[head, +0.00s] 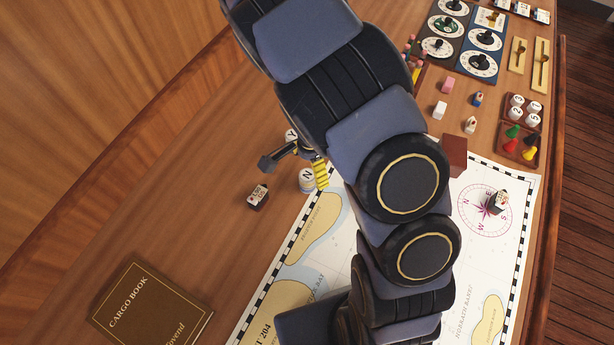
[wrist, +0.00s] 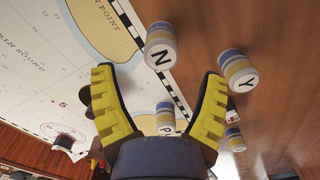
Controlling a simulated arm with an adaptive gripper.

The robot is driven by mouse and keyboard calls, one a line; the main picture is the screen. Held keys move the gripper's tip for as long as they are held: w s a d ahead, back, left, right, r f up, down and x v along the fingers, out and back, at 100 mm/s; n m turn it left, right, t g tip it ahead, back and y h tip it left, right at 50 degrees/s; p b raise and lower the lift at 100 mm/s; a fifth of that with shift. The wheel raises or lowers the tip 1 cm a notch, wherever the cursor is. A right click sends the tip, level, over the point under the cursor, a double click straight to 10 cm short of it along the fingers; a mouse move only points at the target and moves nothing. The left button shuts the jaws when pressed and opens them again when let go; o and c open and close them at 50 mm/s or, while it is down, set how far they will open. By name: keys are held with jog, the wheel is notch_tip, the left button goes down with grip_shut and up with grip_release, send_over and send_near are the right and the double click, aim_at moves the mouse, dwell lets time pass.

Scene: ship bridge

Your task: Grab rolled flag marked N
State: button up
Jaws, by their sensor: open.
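The rolled flag marked N (wrist: 161,50) is a short cylinder with a white lettered end and blue and yellow bands. In the wrist view it sits at the top centre, just beyond and between the fingertips of my gripper (wrist: 158,72). My gripper is open, with ridged yellow finger pads and nothing held. In the head view the N flag (head: 307,180) stands beside the yellow pad of my gripper (head: 294,168), close to the chart's edge. A flag marked P (wrist: 165,118) shows between the fingers, nearer the palm.
Another banded flag (wrist: 235,138) is at the lower right. A small labelled block (head: 258,196) stands left of the N flag. A brown cargo book (head: 150,308) lies front left. A chart (head: 305,262) runs under my arm.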

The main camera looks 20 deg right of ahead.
aim_at(306, 175)
jog(key=f, duration=0.4)
jog(key=shift+a, duration=0.4)
jog(key=shift+f, duration=0.7)
jog(key=c, duration=1.1)
